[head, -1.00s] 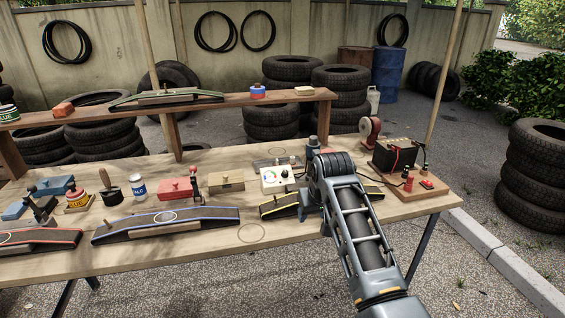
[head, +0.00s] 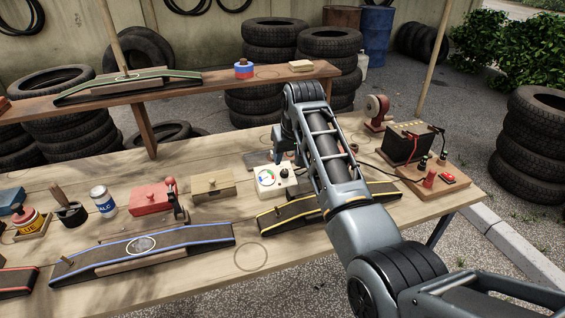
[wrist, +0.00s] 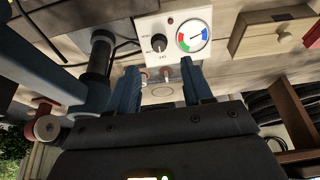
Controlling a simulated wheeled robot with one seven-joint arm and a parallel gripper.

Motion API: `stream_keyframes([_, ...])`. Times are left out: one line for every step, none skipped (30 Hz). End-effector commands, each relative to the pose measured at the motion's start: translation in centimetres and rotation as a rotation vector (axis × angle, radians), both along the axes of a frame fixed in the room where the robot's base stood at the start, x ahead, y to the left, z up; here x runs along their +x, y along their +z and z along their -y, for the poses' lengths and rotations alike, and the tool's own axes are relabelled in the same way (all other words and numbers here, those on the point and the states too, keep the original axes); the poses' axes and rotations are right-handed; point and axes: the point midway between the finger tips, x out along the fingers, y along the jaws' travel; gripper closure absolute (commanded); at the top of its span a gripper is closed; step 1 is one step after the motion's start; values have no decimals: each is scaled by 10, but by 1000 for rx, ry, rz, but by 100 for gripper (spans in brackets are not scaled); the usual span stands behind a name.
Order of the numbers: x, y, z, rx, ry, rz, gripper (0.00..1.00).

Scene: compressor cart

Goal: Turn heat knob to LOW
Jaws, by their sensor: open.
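A white control box (head: 268,188) with a coloured gauge (head: 266,177) stands on the bench. Its black knob (head: 284,172) is at the right of its face in the head view. In the wrist view the knob (wrist: 158,44) sits beside the gauge (wrist: 193,37), and the printed labels are too small to read. My gripper (wrist: 160,77) is open, its two blue fingers spread apart just short of the box in that view. Nothing is held between them. In the head view my arm hides most of the gripper behind the box.
A tan drawer box (head: 208,185) stands left of the control box. A yellow-edged ramp (head: 300,212) lies in front. A black battery (head: 405,143) on a wooden board is at the right.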

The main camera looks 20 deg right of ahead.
Motion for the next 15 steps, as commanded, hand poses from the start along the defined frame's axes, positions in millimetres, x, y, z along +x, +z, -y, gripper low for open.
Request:
stream_keyframes([2, -7, 0, 0, 0, -3, 50])
stream_keyframes([4, -11, 0, 0, 0, -4, 50])
stream_keyframes([6, -17, 0, 0, 0, -4, 50])
stream_keyframes([8, -22, 0, 0, 0, -4, 50])
stream_keyframes([10, -26, 0, 0, -1, -4, 50])
stream_keyframes([12, -31, 0, 0, -1, -3, 50])
stream_keyframes([14, -36, 0, 0, -1, -4, 50])
stream_keyframes([15, -39, 0, 0, -1, -3, 50])
stream_keyframes([17, -44, 0, 0, -1, -3, 50])
stream_keyframes([19, -47, 0, 0, -1, -2, 50])
stream_keyframes([20, -50, 0, 0, -1, -2, 50])
stream_keyframes([21, -53, 1, 0, -1, -2, 50])
stream_keyframes([22, -56, 0, 0, -1, -2, 50])
stream_keyframes([23, -58, 1, 0, -1, -1, 50])
stream_keyframes([24, -60, 0, 0, -1, -1, 50])
